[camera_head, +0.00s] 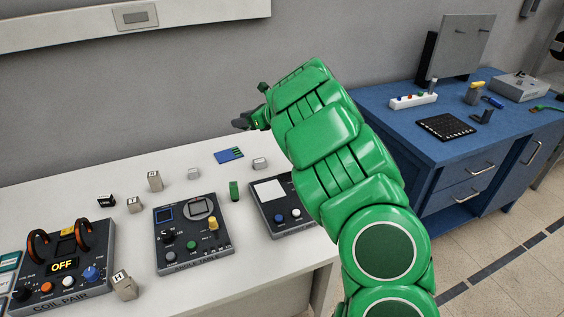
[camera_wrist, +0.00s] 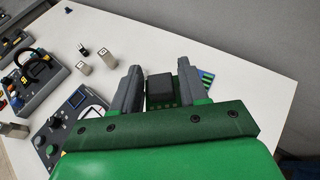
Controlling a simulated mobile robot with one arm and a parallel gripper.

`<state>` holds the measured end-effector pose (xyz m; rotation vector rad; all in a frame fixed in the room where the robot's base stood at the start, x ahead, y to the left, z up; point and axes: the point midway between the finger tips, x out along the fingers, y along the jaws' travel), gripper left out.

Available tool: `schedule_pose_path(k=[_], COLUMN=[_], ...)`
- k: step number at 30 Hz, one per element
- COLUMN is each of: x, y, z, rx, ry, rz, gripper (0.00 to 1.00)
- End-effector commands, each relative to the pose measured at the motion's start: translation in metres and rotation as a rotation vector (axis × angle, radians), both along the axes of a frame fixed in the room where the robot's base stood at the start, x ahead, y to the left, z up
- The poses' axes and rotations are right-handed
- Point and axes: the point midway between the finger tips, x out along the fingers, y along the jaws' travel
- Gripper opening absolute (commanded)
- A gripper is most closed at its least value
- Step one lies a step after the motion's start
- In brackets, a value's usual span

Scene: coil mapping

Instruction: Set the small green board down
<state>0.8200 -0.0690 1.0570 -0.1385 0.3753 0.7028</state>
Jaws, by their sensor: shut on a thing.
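My gripper (camera_wrist: 160,74) is shut, with its two grey fingers on either side of a dark block on a small green board (camera_wrist: 163,104). Much of this board is hidden by the fingers and the wrist. In the head view my gripper (camera_head: 248,121) is above the back of the white table (camera_head: 110,169), partly hidden by my green arm. What it holds cannot be made out there. The gap between the held board and the tabletop cannot be judged.
A blue-and-green board (camera_head: 229,155) lies flat near the gripper. A small green piece (camera_head: 234,190) stands between the angle-table unit (camera_head: 190,232) and a dark unit with a white plate (camera_head: 269,191). Several metal blocks are nearby. A blue bench (camera_head: 440,150) stands at right.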

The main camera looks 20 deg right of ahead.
Motion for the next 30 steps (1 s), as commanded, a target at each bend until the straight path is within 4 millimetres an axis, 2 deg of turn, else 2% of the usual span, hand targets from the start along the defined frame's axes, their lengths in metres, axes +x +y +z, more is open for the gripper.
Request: schedule_pose_path(k=[1, 3, 12, 25, 30], x=[-0.006, -0.015, -0.054, -0.09, -0.091], y=[-0.014, -0.028, -0.082, -0.123, -0.121], z=[0.0, 0.002, 0.006, 0.013, -0.012], rx=[-0.002, -0.002, -0.002, -0.003, 0.002], ry=[0.001, 0.0, 0.0, 0.0, 0.003], rz=[-0.001, 0.01, 0.046, 0.071, 0.074], gripper=[0.14, 0.14, 0.14, 0.14, 0.14])
